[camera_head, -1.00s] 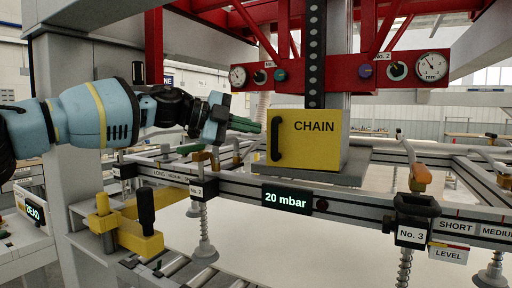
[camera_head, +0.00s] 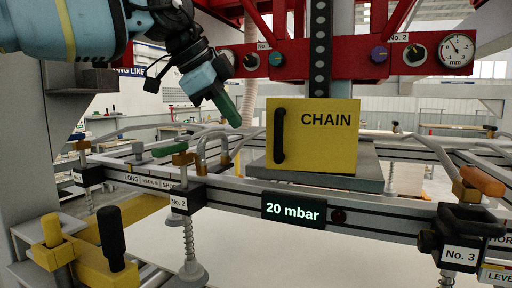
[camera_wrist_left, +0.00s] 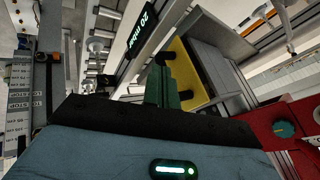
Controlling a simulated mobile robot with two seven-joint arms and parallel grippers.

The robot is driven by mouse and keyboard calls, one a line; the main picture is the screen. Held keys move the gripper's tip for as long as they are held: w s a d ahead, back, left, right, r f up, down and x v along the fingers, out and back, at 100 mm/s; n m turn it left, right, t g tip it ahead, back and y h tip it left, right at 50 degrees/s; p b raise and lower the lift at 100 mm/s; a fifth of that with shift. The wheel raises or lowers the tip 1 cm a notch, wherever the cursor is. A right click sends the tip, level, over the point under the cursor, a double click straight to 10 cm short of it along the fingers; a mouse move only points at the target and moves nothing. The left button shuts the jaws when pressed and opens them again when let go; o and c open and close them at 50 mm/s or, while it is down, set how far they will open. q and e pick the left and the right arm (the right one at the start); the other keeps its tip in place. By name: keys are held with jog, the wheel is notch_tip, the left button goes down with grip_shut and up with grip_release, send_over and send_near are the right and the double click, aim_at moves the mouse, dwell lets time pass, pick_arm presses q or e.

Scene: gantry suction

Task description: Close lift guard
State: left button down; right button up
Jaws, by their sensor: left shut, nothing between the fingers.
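The lift guard appears to be the yellow box marked CHAIN (camera_head: 325,145), with a black upright handle (camera_head: 279,136) on the left of its front face. It stands on a grey plate (camera_head: 345,178) at the foot of the dark chain column. My left gripper (camera_head: 228,108) has green fingers, shut and empty, pointing down and right. In the head view they are left of the box's upper edge, apart from the handle. In the left wrist view the green fingers (camera_wrist_left: 160,86) overlap the yellow box (camera_wrist_left: 186,72) in the picture; I cannot tell the gap. My right gripper is not in view.
A red beam with dials (camera_head: 457,50) crosses behind and above the box. The rail with the 20 mbar display (camera_head: 293,209) runs in front. A bent grey pipe (camera_head: 203,147) and a green lever (camera_head: 170,149) lie below my left gripper. A yellow block (camera_head: 85,262) is at lower left.

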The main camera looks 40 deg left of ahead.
pick_arm(q)
jog(key=shift+d, duration=0.15)
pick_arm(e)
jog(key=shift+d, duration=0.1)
pick_arm(q)
jog(key=p, duration=0.1)
send_near(272, 164)
notch_tip(272, 164, down, 4)
jog(key=d, duration=0.2)
jog(key=shift+w+a+r, duration=0.1)
jog(key=shift+w+a, duration=0.15)
jog(key=shift+w, duration=0.4)
jog(key=shift+w+a+r, duration=0.1)
jog(key=shift+w+a, duration=0.2)
jog(key=shift+w, duration=0.35)
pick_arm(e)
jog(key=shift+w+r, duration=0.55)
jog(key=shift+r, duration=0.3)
pick_arm(q)
jog(key=shift+a, duration=0.1)
